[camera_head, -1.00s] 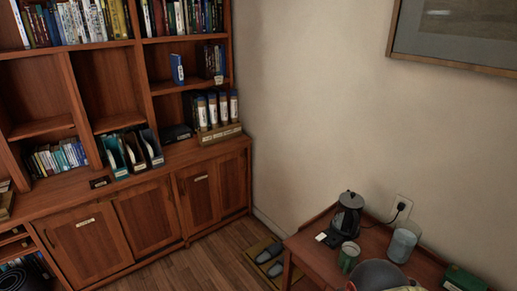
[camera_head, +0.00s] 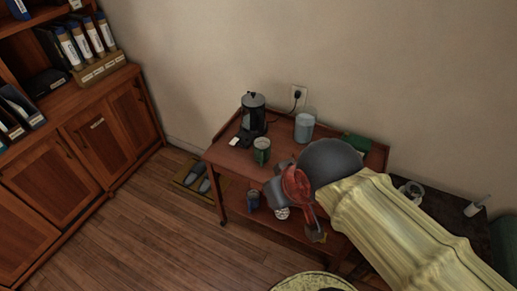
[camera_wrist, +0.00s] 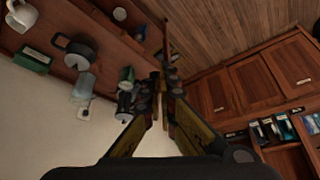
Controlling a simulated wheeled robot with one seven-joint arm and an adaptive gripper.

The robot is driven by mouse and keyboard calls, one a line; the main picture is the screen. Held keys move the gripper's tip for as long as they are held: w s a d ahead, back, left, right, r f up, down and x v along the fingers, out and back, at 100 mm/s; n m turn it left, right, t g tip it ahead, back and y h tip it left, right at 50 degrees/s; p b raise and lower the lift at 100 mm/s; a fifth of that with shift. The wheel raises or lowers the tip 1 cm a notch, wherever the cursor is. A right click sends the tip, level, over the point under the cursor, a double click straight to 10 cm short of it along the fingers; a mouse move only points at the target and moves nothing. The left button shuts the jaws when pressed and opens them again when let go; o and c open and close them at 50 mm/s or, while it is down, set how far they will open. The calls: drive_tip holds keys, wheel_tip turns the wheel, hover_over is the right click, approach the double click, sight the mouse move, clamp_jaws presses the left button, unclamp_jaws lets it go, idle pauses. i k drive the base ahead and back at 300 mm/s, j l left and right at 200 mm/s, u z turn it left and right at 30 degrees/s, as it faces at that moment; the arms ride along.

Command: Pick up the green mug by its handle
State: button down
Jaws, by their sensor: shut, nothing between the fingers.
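The green mug (camera_head: 262,150) stands upright on the upper top of a wooden cart (camera_head: 228,157), in front of a black coffee maker. It also shows in the wrist view (camera_wrist: 127,74), left of my fingers; which way its handle points is too small to tell. My gripper (camera_head: 317,235) hangs in front of the cart, to the right of the mug and apart from it. In the wrist view my gripper (camera_wrist: 165,80) has its fingers converged at the tips, shut and empty.
The coffee maker (camera_head: 253,115) and a clear pitcher (camera_head: 304,126) stand behind the mug. A green box (camera_head: 357,143) is farther right. The wrist view shows a dark kettle (camera_wrist: 78,52). A blue cup (camera_head: 253,199) is on the lower shelf. Floor left of the cart is mostly clear.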

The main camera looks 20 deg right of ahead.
sight(262, 145)
drive_tip(key=j+z, duration=0.15)
drive_tip(key=z, duration=0.3)
drive_tip(key=j+z, duration=0.15)
drive_tip(key=z, duration=0.25)
drive_tip(key=k+j+z, duration=0.1)
drive_tip(key=z, duration=0.35)
drive_tip(key=j+z, duration=0.15)
drive_tip(key=z, duration=0.25)
drive_tip(key=k+z, duration=0.15)
drive_tip(key=z, duration=0.3)
drive_tip(key=k+j, duration=0.15)
drive_tip(key=j, duration=0.2)
drive_tip(key=i+j, duration=0.25)
drive_tip(key=j, duration=0.2)
